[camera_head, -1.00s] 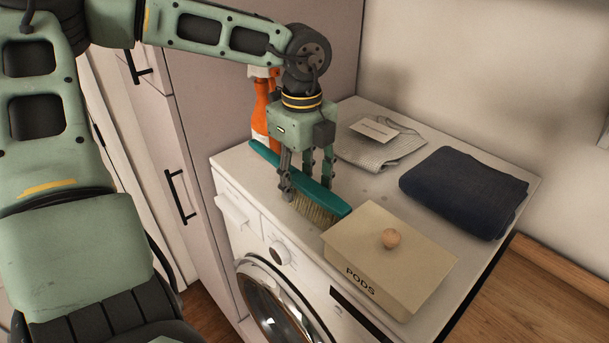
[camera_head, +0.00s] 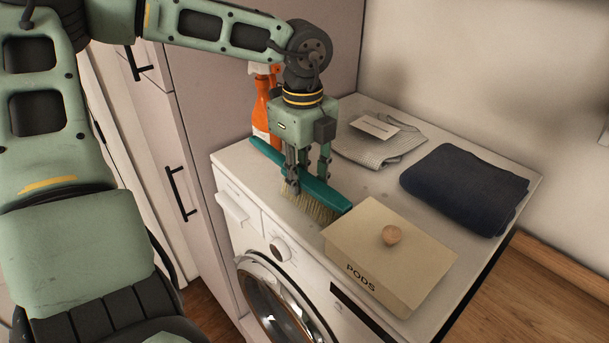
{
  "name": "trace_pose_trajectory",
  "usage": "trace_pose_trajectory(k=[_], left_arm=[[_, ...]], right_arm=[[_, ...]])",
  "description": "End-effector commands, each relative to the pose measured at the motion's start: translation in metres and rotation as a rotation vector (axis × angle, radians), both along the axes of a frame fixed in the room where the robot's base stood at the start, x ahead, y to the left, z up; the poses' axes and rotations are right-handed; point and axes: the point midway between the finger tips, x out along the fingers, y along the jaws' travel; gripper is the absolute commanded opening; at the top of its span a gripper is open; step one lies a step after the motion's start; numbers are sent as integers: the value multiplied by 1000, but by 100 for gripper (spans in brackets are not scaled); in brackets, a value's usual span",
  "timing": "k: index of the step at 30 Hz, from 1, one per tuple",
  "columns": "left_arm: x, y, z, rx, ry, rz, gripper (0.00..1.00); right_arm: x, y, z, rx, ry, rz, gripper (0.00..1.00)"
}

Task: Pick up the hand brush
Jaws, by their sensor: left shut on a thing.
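The hand brush (camera_head: 322,192) has a teal handle and back with pale bristles. It is at the front left of the washing machine's white top, bristles down. Its handle end points to the back left and its bristle end reaches close to the beige box. My left gripper (camera_head: 306,186) comes down from above and is shut on the brush, with fingers on both sides of its back. I cannot tell whether the bristles still touch the top. My right gripper is not in view.
A beige PODS box (camera_head: 390,255) with a round wooden knob stands right of the brush. An orange spray bottle (camera_head: 264,105) stands behind my gripper. A grey cloth with a card (camera_head: 378,146) and a folded navy towel (camera_head: 464,190) lie behind. The washing machine (camera_head: 262,225) has a front edge close by.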

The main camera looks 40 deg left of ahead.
Motion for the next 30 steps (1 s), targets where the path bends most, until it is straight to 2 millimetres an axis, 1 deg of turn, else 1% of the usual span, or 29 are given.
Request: trace_pose_trajectory(k=[2,5,8,12,15,18,22,30], left_arm=[[1,0,2,1,-2,0,0],[2,0,11,2,-6,2,0],[2,1,29,4,-8,1,0],[2,1,58,4,-7,2,0],[1,0,76,2,-5,1,0],[1,0,90,2,-3,1,0],[0,0,99,1,0,0,0],[0,0,101,0,0,-1,0]], right_arm=[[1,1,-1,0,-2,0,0],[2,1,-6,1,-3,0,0],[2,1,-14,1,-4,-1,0],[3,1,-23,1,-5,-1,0],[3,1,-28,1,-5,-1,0],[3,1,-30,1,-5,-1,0],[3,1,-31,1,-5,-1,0],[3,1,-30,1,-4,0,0]])
